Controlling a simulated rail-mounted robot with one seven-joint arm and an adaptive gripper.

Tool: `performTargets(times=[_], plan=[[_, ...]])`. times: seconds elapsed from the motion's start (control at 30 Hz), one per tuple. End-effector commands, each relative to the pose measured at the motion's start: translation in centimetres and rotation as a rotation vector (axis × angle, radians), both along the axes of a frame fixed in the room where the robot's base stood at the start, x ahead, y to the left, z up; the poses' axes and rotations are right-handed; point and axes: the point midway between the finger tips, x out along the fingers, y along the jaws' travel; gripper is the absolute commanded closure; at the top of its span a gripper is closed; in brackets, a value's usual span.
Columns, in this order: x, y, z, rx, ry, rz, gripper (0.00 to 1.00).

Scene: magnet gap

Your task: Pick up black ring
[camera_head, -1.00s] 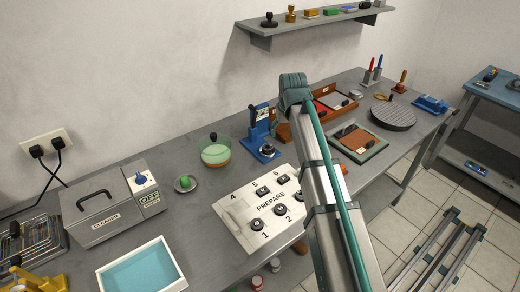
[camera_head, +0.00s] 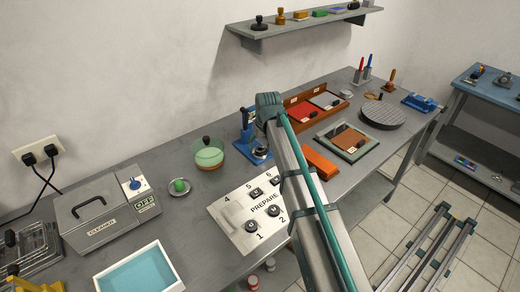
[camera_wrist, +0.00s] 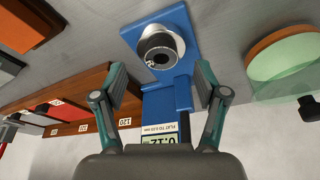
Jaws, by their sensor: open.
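A black ring (camera_wrist: 160,50) shows in the wrist view around the silver round post of a blue gauge stand (camera_wrist: 183,95). The stand has a small display panel (camera_wrist: 160,140). In the head view the stand (camera_head: 246,121) is on the bench, with the dark ring (camera_head: 261,153) on its base. My gripper (camera_wrist: 160,72) is open in the wrist view, its two fingers on either side of the stand, with nothing between them gripped. In the head view the gripper is hidden behind my arm.
A green-lidded round dish (camera_head: 208,156) is left of the stand. A white PREPARE panel (camera_head: 225,212) with numbered knobs lies in front. An orange block (camera_head: 320,163), a red tray (camera_head: 305,118) and a framed tray (camera_head: 372,147) are on the right.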

Motion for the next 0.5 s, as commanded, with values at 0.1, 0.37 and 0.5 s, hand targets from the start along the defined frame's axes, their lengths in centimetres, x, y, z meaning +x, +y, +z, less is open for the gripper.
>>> performTargets(times=[0.1, 0.37, 0.5], plan=[[0.7, 0.5, -1.1, -0.001, 0.003, 0.000, 0.28], [1.2, 0.6, -3.1, 0.000, -0.001, 0.000, 0.28], [1.1, 0.6, -3.1, 0.000, -0.001, 0.000, 0.28]])
